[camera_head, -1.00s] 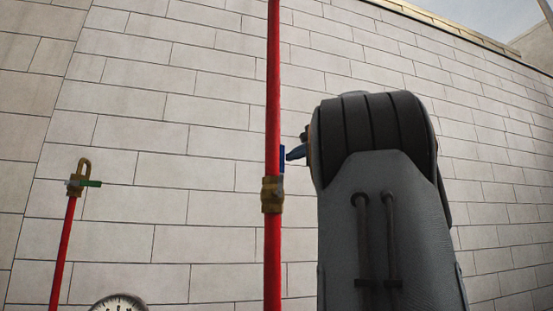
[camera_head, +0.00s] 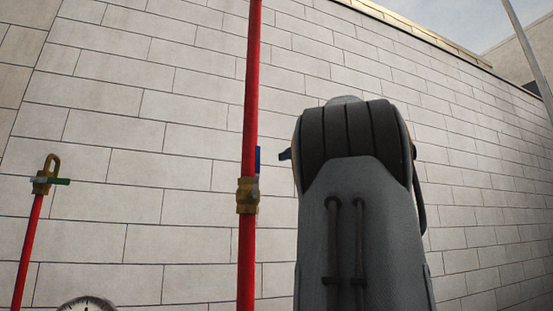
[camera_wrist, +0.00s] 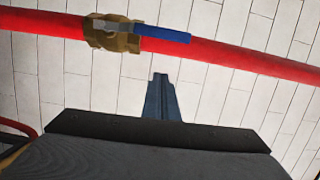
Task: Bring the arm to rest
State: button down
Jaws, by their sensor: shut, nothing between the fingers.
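My arm (camera_head: 365,235) stands raised at the right of the head view, its grey link and dark rounded joint hiding most of my gripper. Only the dark blue tip of my gripper (camera_head: 285,155) shows past the joint's left side. In the wrist view my gripper (camera_wrist: 161,80) is shut and empty, its fingers together. It points toward a red pipe and is apart from it in the picture.
The upright red pipe (camera_head: 252,90) carries a brass valve (camera_head: 247,196) with a blue handle (camera_wrist: 165,34), close left of my gripper. A green-handled valve (camera_head: 46,178) and a gauge (camera_head: 87,305) are at left. A block wall (camera_head: 170,150) stands behind.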

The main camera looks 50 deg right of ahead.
jog(key=b+v, duration=0.2)
jog(key=v, duration=0.5)
jog(key=shift+a, duration=0.25)
jog(key=w+a+f+n+g+y, duration=0.1)
jog(key=w+a+f+g, duration=0.1)
jog(key=w+f, duration=0.6)
jog(key=w+a+f+g+y, duration=0.15)
jog(key=w+f, duration=0.25)
jog(key=f, duration=0.9)
jog(key=w+a+f+n+g+y, duration=0.1)
jog(key=w+a+f+g, duration=0.1)
jog(key=a+f, duration=0.45)
jog(key=w+a+f+n+g, duration=0.1)
jog(key=w+a+f+n, duration=0.15)
jog(key=f, duration=0.65)
jog(key=w+a+f+n+g+y, duration=0.1)
jog(key=w+a+f+g, duration=0.1)
jog(key=a+f, duration=0.45)
jog(key=s+a+f+n+g, duration=0.1)
jog(key=a+f+n+g, duration=0.1)
jog(key=a+f, duration=0.45)
jog(key=s+a+f+n+g, duration=0.1)
jog(key=s+a+f+n, duration=0.15)
jog(key=f, duration=0.65)
jog(key=s+a+f+n+g, duration=0.5)
jog(key=s+a+f+n, duration=0.5)
jog(key=s+a+f, duration=0.9)
notch_tip(320, 180, down, 2)
jog(key=shift+s+f, duration=0.1)
jog(key=shift+s, duration=0.2)
